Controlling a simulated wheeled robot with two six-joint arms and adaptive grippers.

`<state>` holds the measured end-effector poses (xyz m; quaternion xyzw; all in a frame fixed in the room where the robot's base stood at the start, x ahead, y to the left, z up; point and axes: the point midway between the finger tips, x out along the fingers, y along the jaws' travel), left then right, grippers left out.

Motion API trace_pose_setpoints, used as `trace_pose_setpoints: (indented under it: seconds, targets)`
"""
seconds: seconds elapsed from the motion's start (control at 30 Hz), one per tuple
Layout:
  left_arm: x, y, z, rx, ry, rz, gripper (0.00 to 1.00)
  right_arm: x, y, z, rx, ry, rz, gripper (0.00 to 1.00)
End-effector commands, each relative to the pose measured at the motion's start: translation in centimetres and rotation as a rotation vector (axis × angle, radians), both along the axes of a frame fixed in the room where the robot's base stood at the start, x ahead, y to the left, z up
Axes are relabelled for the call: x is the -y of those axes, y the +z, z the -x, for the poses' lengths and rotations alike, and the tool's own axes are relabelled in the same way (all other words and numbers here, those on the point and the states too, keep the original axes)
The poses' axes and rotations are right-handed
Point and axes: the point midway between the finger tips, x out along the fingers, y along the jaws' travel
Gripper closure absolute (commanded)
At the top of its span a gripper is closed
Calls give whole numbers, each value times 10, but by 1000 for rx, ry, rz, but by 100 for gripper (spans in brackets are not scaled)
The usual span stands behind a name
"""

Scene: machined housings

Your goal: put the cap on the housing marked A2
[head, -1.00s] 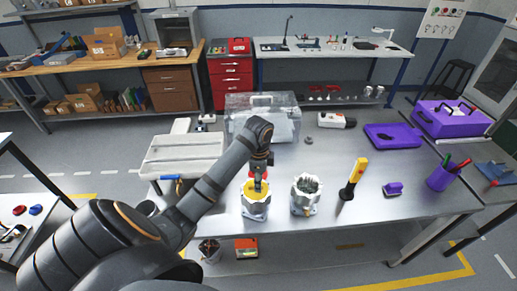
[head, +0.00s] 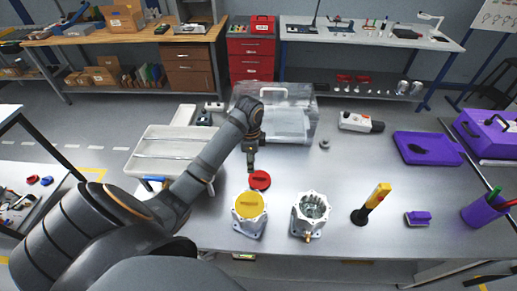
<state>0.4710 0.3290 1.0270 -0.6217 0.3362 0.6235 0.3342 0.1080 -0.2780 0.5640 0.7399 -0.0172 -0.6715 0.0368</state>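A grey-white housing (head: 248,228) stands on the bench with a yellow cap (head: 249,205) on its top. A second housing (head: 310,228) to its right is open at the top, its inside showing. A red cap (head: 260,180) lies on the bench behind the yellow-capped housing. My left gripper (head: 251,166) hangs pointing down just behind and above the red cap, apart from the yellow cap. Nothing is seen held in it, but its fingers are too small to tell open from shut. The housings' markings are not readable. My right gripper is not in view.
A clear lidded box (head: 290,100) stands at the back, a pale tray (head: 160,140) at the left. A yellow-black tool (head: 372,204), a small purple block (head: 418,218) and a purple tray (head: 427,148) are at the right. The bench between clear box and open housing is mostly free.

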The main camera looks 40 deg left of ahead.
Motion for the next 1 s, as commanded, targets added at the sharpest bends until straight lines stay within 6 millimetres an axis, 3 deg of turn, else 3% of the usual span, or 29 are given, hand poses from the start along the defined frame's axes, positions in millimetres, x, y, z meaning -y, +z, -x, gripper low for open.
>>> trace_pose_setpoints:
  seconds: [0.03,0.33,0.4,0.6,0.67,1.0]
  targets:
    - [0,-19,0,-1,0,1,63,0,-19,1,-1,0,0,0]
    - [0,-57,0,0,0,0,63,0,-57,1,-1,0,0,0]
    - [0,-29,0,1,0,-1,63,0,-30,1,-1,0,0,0]
    - [0,-5,-1,0,0,0,63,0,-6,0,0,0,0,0]
    - [-3,-23,-11,2,3,2,63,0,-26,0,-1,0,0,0]
    - [-21,-55,-72,2,2,3,63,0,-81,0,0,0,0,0]
